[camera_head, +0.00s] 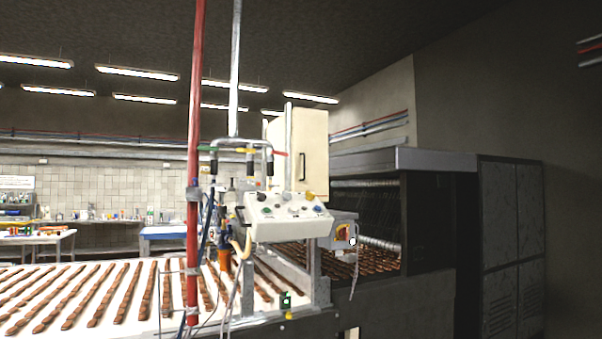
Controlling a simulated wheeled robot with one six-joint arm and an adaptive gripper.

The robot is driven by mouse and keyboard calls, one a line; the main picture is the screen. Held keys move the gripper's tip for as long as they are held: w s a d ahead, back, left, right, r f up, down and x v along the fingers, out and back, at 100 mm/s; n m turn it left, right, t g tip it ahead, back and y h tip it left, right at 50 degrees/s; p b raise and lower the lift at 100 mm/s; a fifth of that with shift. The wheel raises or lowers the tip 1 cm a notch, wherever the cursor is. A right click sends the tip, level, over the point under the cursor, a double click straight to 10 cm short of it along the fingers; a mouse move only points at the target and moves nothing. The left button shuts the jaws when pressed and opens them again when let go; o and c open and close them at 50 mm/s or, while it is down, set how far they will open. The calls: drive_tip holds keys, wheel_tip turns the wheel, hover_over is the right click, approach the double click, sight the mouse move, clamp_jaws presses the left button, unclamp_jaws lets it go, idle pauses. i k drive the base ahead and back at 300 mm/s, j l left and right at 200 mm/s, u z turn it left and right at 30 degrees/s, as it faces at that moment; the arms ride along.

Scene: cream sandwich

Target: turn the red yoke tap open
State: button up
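A small red handle (281,154) sticks out to the right from the top of the grey pipe yoke (240,141). It looks like the red yoke tap, in the middle of the head view. It lies roughly level, in front of the cream cabinet (312,150). It is too small to tell whether its valve is open or shut. A green handle (207,150) sits at the left of the same yoke, and a yellowish one (251,150) lies between them. My gripper is not in view.
A white control box (285,217) with buttons stands below the yoke. A red vertical pipe (194,120) rises to its left. A conveyor (98,310) with rows of brown biscuits crosses the lower left.

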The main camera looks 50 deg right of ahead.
sight(275, 152)
drive_tip(key=l+z, duration=0.2)
drive_tip(key=z, duration=1.5)
drive_tip(key=i+l+z, duration=0.1)
drive_tip(key=i+l, duration=0.2)
drive_tip(key=i+l+z, duration=0.1)
drive_tip(key=i+l, duration=0.15)
drive_tip(key=i, duration=0.25)
drive_tip(key=i+l, duration=0.2)
drive_tip(key=i, duration=0.25)
drive_tip(key=l+z, duration=0.05)
